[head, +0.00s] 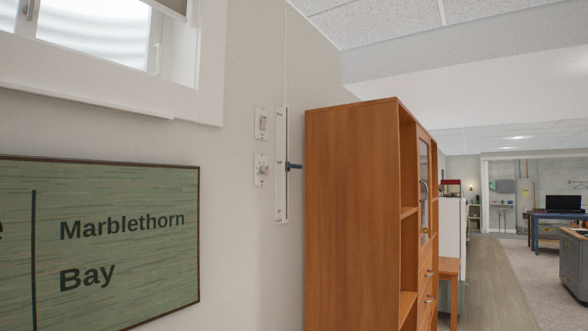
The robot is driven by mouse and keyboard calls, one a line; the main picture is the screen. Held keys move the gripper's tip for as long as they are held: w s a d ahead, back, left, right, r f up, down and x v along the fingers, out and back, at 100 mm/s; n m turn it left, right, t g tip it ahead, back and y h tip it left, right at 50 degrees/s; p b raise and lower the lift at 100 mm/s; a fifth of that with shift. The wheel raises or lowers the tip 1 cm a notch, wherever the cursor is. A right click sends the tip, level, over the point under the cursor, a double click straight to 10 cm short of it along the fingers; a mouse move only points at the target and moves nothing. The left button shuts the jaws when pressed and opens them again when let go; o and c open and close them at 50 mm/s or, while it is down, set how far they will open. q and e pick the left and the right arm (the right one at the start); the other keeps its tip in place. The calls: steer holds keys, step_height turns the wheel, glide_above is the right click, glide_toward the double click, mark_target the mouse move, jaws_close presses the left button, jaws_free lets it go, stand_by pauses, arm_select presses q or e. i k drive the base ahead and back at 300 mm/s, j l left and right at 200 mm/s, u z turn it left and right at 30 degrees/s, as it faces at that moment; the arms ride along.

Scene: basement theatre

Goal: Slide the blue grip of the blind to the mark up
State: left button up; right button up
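The blue grip (294,166) sticks out to the right from a narrow white vertical track (281,190) on the wall. It sits near the middle of the track's height. Small dark marks show along the track, too small to read. The blind (172,5) shows as a grey edge at the top of the window at the upper left. Neither of my grippers is in view.
A tall wooden cabinet (350,200) stands close to the right of the track. A light switch (262,123) and a knob plate (262,170) are left of it. A green sign (120,240) hangs at lower left. Open floor (490,270) lies right.

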mark_target(292, 166)
steer(key=i+l, duration=0.3)
steer(key=i+l+u, duration=0.1)
steer(key=i+l, duration=0.15)
steer(key=l, duration=0.25)
steer(key=i+l, duration=0.3)
steer(key=l, duration=0.15)
steer(key=i+l, duration=0.25)
steer(key=l, duration=0.15)
steer(key=i+u, duration=0.05)
